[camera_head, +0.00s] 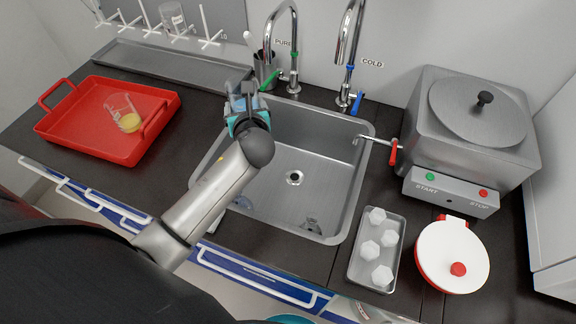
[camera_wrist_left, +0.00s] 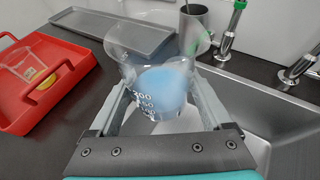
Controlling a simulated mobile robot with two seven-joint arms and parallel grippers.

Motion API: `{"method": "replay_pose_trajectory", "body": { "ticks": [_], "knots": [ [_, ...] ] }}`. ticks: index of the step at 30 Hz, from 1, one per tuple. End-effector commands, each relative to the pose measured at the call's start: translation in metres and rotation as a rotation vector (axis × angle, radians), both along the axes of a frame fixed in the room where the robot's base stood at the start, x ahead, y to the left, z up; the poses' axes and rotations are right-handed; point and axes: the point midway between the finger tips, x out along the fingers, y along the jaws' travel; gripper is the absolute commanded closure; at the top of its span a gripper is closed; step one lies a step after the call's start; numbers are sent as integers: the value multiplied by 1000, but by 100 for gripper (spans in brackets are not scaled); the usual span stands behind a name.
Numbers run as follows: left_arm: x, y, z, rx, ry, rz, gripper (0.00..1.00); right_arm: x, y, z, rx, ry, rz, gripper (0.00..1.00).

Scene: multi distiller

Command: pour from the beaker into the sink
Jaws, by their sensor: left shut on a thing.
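My left gripper (camera_head: 242,100) is over the left rim of the sink (camera_head: 294,177), with its arm hiding part of the basin's left side. The beaker looks slightly tilted in that view. In the head view it is mostly hidden by my gripper. My right gripper is not in view.
A red tray (camera_head: 93,146) with another clear vessel (camera_head: 124,112) is at the left. Two taps stand behind the sink: pure (camera_head: 294,60) and cold (camera_head: 345,60). A grey distiller (camera_head: 470,130), a small tray (camera_head: 363,232) of white pieces and a red-rimmed lid (camera_head: 452,252) are right.

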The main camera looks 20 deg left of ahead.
Motion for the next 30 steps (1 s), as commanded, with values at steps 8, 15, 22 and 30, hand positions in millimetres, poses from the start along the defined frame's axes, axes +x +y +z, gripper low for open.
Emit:
{"method": "replay_pose_trajectory", "body": {
  "ticks": [8,15,22,30],
  "knots": [
    [-11,24,-39,-3,4,128,84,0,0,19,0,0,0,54],
    [-24,28,-72,-1,3,185,84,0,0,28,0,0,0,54],
    [-31,27,-87,-1,-1,204,84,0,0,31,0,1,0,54],
    [-32,27,-89,1,-3,205,84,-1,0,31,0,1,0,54]
  ]
}}
